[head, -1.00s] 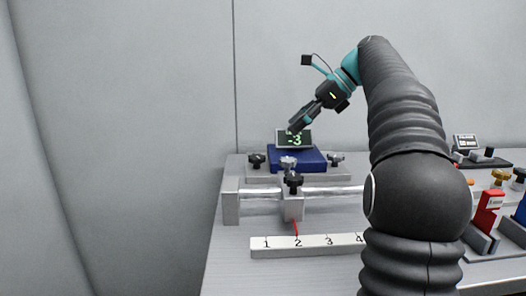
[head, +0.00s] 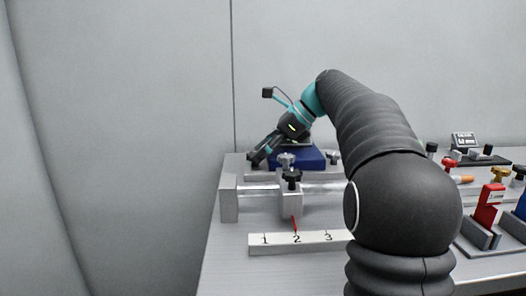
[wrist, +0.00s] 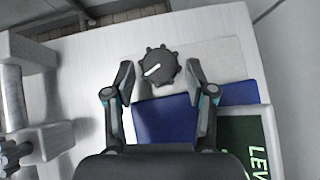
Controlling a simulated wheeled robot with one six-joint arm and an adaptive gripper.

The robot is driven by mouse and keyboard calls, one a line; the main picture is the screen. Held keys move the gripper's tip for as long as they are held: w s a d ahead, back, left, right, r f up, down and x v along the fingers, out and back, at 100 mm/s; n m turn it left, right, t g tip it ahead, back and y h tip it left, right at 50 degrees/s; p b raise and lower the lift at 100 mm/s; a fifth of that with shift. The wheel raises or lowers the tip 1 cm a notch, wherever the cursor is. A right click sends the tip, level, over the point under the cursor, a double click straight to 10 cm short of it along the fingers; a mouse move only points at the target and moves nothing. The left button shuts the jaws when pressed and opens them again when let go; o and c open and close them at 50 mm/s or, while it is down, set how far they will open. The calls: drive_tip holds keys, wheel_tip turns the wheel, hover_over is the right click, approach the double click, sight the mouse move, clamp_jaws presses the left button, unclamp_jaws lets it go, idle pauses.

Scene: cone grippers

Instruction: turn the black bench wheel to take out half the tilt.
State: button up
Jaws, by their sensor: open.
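The black bench wheel (wrist: 157,66), lobed with a white pointer mark, sits on a light plate beside the blue block (wrist: 165,120). My gripper (wrist: 160,78) is open, one finger on each side of the wheel in the wrist view. I cannot tell if they touch it or how high they are. In the head view my gripper (head: 257,161) hides the wheel left of the blue block (head: 312,158). A second black wheel (head: 333,157) stands to its right. The level display (wrist: 250,145) shows only part of its lettering in the wrist view; my arm covers its reading in the head view.
In front is a rail with a carriage, a black knob (head: 291,177) on it and a red pointer near 2 on the numbered scale (head: 290,243). A silver knob (head: 286,160) stands behind. A red block (head: 490,205) and other fixtures stand at the right.

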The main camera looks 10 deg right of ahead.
drive_tip(key=c, duration=0.9)
drive_tip(key=shift+o, duration=0.2)
drive_tip(key=shift+w+r+n+g+p, duration=0.2)
drive_tip(key=shift+n+g+p, duration=0.15)
drive_tip(key=shift+p, duration=0.25)
drive_tip(key=shift+f+n+g, duration=0.15)
drive_tip(key=shift+n+g, duration=0.1)
drive_tip(key=shift+n, duration=0.2)
drive_tip(key=o, duration=0.9)
drive_tip(key=shift+c, duration=0.2)
drive_tip(key=shift+d, duration=0.15)
drive_tip(key=shift+v, duration=3.7)
